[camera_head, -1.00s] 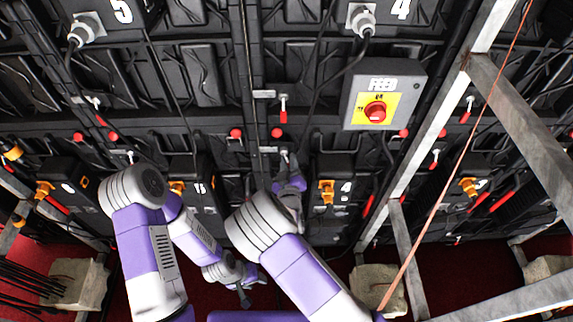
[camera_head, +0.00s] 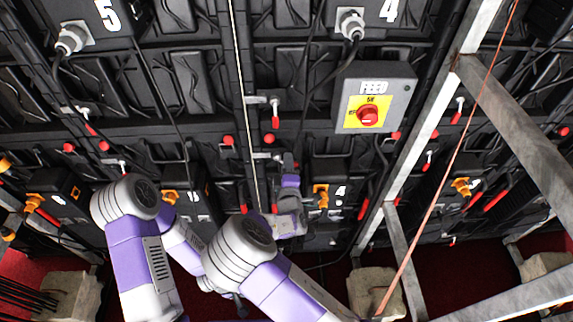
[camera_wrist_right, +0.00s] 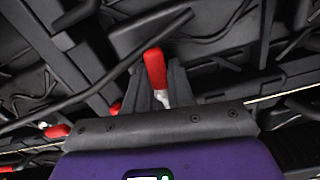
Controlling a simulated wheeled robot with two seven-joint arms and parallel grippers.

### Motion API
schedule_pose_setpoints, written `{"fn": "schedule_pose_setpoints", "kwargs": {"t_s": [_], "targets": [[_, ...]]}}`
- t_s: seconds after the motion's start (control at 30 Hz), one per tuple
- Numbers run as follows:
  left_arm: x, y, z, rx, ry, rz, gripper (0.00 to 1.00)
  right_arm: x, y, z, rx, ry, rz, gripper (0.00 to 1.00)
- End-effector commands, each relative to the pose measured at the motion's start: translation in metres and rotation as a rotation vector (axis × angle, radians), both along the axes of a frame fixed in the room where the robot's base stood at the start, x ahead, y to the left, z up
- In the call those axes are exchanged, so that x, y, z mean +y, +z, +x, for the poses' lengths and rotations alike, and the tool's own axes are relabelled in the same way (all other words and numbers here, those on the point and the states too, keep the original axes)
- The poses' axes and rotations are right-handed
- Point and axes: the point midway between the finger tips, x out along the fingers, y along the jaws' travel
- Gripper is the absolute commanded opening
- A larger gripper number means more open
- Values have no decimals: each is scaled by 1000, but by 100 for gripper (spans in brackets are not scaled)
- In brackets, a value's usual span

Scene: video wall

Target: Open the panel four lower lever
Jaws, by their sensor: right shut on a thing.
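The lower lever for panel four shows in the right wrist view as a red handle (camera_wrist_right: 155,68) on a pale metal stem. My right gripper (camera_wrist_right: 158,85) is shut on it, with a dark finger on each side of the lever. In the head view my right gripper (camera_head: 289,160) reaches up to the wall left of the small box marked 4 (camera_head: 340,192) and hides the lever there. Another red-handled lever (camera_head: 275,121) hangs above it, below panel four (camera_head: 420,45). My left gripper (camera_head: 240,305) is low, partly behind my right arm, and its jaws are unclear.
A grey FEED box (camera_head: 405,90) with a red knob stands right of my right gripper. A slanted metal frame (camera_head: 432,130) and an orange cable (camera_head: 455,160) run farther right. Black cables and several red levers cover the wall. Stone blocks (camera_head: 375,285) stand below.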

Motion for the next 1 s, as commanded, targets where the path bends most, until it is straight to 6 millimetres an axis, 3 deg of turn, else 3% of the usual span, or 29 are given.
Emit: {"fn": "schedule_pose_setpoints", "kwargs": {"t_s": [0.33, 0.9, 0.93, 1.0], "targets": [[0, 1, 0, 0, 0, 0, 43, 0, 5, 0, 0, 1, -153, 0], [0, 1, 0, 0, 0, 0, 43, 0, 6, 0, -2, 1, -183, 0], [0, 1, 0, 0, 0, 0, 43, 0, 6, 0, -2, 1, -183, 24], [0, 1, 0, 0, 0, 0, 43, 0, 6, 0, -2, 1, -182, 35]]}}
